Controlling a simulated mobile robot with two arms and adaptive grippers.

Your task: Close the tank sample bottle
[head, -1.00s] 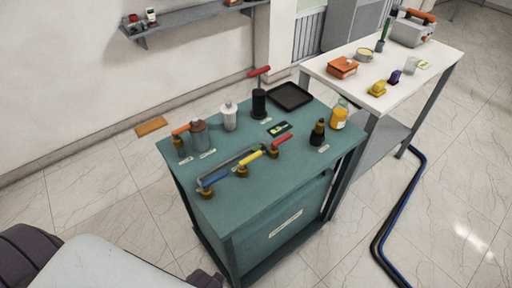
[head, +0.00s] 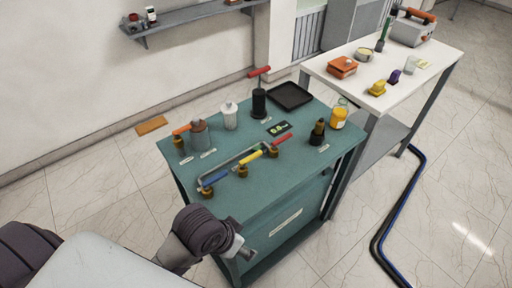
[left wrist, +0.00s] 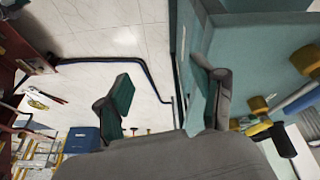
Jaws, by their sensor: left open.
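Several bottles stand on the teal cabinet top (head: 262,205), and their labels are too small to read, so I cannot tell which is the tank sample bottle. There is a jar of yellow liquid (head: 338,119) at the right edge, a white bottle (head: 230,117) at the back and a grey bottle (head: 199,135) at the left. My left gripper (head: 241,248) is low in front of the cabinet, apart from these bottles. In the left wrist view its two fingers (left wrist: 160,88) are spread with nothing between them. My right gripper is not in view.
A pipe with blue, yellow and red valve handles (head: 252,156) runs across the cabinet top. A black stand (head: 259,103) and a black tray (head: 291,95) are behind it. A white table (head: 432,75) stands to the right. Blue and black hoses (head: 397,215) lie on the floor.

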